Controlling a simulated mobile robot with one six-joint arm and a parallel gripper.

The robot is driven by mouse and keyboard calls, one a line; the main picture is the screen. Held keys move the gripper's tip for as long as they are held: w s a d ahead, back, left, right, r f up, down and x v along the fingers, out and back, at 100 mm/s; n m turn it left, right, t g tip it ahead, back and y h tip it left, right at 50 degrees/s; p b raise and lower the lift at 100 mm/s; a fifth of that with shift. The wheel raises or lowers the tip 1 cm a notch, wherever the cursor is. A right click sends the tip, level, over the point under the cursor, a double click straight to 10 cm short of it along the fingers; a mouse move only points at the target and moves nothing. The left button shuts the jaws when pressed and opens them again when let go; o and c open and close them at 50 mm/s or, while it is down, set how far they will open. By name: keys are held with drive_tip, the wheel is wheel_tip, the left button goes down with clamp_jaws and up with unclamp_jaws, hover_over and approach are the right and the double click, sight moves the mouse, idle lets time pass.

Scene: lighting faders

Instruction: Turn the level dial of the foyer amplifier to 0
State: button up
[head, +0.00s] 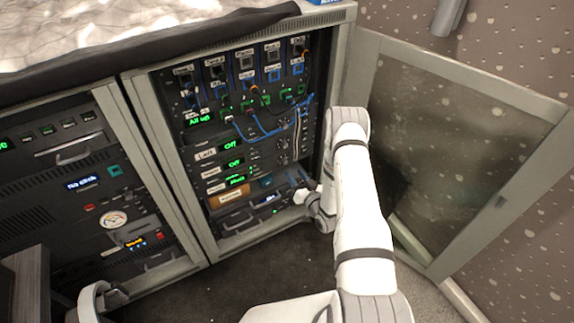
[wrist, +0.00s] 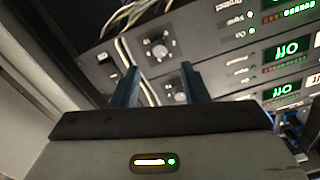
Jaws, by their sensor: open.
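A rack with several amplifier units stands in the right bay (head: 232,165). Three units carry green displays; the upper two read "Off". I cannot make out which one is labelled foyer. In the wrist view, which is upside down, one round dark dial (wrist: 158,48) shows above the fingertips and another dial (wrist: 174,90) shows between the fingers. Their pointer settings are too small to read. My gripper (wrist: 158,85) is open with two blue fingers and nothing between them in contact that I can see. In the head view my gripper (head: 304,198) is low at the rack's right side.
An open glass door (head: 455,130) stands to the right of my arm. Blue patch cables (head: 262,132) hang across the upper panels, and pale cables (wrist: 125,52) run beside the dials. A left rack bay (head: 75,190) has more equipment. Dark carpet (head: 270,265) lies in front.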

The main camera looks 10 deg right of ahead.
sight(286, 163)
drive_tip(key=x, duration=0.6)
drive_tip(key=shift+b, duration=0.4)
drive_tip(key=shift+c, duration=0.3)
clamp_jaws()
drive_tip(key=shift+a, duration=0.1)
